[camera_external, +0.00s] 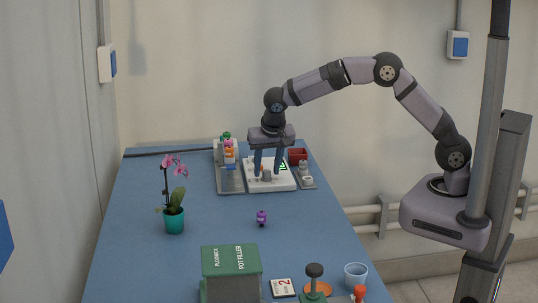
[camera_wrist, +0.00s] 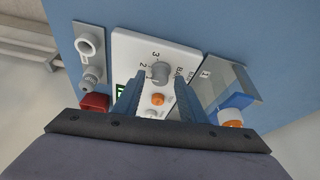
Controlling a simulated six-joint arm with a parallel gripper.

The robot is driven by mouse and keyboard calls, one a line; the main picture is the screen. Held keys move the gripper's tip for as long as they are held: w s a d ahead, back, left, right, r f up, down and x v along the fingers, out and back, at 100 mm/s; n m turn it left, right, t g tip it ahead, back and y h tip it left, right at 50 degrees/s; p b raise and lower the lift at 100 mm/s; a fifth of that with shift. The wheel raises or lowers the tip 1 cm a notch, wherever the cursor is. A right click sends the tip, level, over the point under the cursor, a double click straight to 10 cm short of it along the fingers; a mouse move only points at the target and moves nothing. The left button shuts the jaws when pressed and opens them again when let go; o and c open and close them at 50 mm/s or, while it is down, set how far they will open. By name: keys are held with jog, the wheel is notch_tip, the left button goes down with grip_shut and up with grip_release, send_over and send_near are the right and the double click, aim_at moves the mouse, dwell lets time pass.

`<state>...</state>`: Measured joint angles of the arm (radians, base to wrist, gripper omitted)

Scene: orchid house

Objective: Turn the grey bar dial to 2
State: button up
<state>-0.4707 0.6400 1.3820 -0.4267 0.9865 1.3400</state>
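The grey bar dial (camera_wrist: 159,72) sits on a white control panel (camera_wrist: 135,42), with printed numbers 2 and 3 beside it in the wrist view. I cannot tell clearly which mark its bar points to. My gripper (camera_external: 267,174) is over the panel, pointing down, with its two blue fingers apart. In the wrist view the dial shows between and just beyond the fingertips; contact cannot be told. The panel also shows in the external view (camera_external: 288,186), where the dial is mostly hidden by the fingers.
An orange knob (camera_wrist: 157,99) sits near the dial. A red box (camera_wrist: 94,102) and grey fittings (camera_wrist: 91,48) flank one side, a clear-covered unit (camera_wrist: 226,84) the other.

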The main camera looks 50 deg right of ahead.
jog(key=shift+r, duration=0.1)
jog(key=v, duration=0.7)
jog(key=shift+b, duration=0.45)
jog(key=shift+a, duration=0.1)
jog(key=s+d+n+g+y+p, duration=0.1)
jog(key=s+d+n+p, duration=0.1)
jog(key=s+d, duration=0.4)
jog(key=s+d+f+n+g+p, duration=0.1)
jog(key=s+d+n+p, duration=0.2)
jog(key=s, duration=0.9)
jog(key=s+d+f+n+g+y+p, duration=0.1)
jog(key=s+d+p, duration=0.3)
jog(key=s+d, duration=0.5)
jog(key=shift+s+n+g+y, duration=0.3)
jog(key=shift+n, duration=0.5)
